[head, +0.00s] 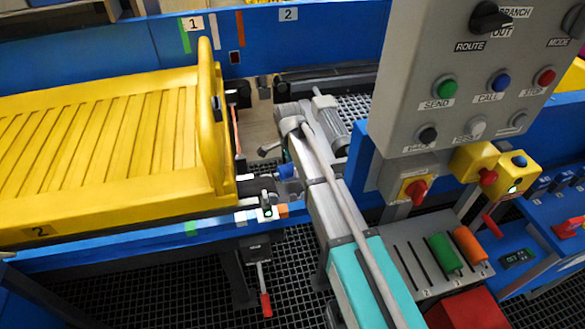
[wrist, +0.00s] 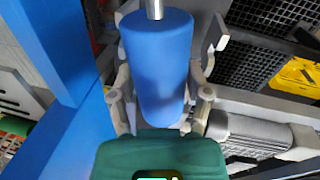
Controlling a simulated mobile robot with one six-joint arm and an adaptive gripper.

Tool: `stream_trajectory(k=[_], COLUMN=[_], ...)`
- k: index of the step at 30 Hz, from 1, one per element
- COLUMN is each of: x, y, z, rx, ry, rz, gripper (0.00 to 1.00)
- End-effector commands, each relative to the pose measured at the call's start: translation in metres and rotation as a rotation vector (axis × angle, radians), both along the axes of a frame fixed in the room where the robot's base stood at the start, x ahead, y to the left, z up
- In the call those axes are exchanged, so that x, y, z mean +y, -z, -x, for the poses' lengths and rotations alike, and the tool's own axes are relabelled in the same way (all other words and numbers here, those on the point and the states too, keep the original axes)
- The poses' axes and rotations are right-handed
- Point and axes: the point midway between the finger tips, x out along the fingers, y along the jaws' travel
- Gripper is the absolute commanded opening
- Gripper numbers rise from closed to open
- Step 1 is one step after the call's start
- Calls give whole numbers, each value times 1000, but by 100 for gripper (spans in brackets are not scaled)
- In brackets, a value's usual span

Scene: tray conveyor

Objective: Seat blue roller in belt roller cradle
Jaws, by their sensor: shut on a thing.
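The blue roller (wrist: 158,70) is held in my gripper (wrist: 160,98). Grey fingers stand on both sides of it in the wrist view, and a metal shaft end sticks out at the top. In the head view a small part of the blue roller (head: 287,171) shows beside my grey arm, by the gap at the end of the yellow tray's conveyor. My gripper (head: 277,150) is mostly hidden by my arm there. Dark brackets and fittings line this gap, but I cannot clearly make out the cradle or whether the roller touches it.
The yellow tray (head: 110,135) stands left of the gap. A grey control panel (head: 460,75) rises at right. A rack (head: 410,262) below it holds a green roller (head: 445,252) and an orange roller (head: 470,244). A red-handled lever (head: 266,305) hangs below the blue rail.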

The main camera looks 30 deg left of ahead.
Motion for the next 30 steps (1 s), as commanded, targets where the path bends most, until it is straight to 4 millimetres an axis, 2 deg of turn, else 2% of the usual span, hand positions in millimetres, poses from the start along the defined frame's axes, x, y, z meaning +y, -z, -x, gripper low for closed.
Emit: stream_trajectory(k=[30], x=[-2], y=[-21], z=[-1], rx=[37], ry=[-851], rz=[144], gripper=[2])
